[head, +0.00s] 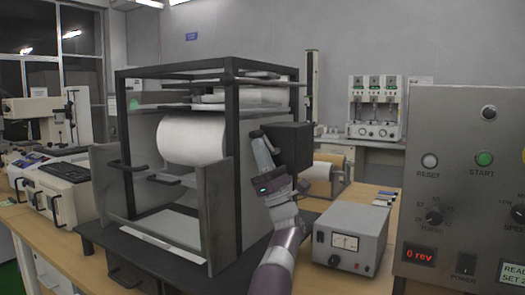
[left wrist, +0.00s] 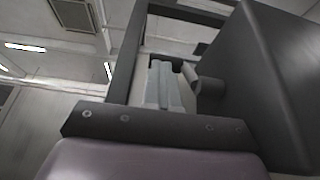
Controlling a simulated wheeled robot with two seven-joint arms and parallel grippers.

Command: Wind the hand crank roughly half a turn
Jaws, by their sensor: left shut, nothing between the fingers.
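My left gripper (head: 259,138) is raised at the right side of the test machine (head: 218,205), in front of its dark box (head: 290,142). In the left wrist view its pale fingers (left wrist: 161,68) are together and hold nothing. A short grey cylinder with a rounded end (left wrist: 209,87) lies just right of the fingers, against the dark box (left wrist: 262,70). It may be part of the hand crank; whether the fingers touch it I cannot tell. The rest of the crank cannot be made out in the head view. My right gripper is out of view.
The machine's black frame (head: 232,150) surrounds a white roll (head: 190,138). A grey meter box (head: 352,238) stands on the table to the right. A control panel (head: 458,180) reading "0 rev" fills the right edge. Bench instruments (head: 55,175) stand at left.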

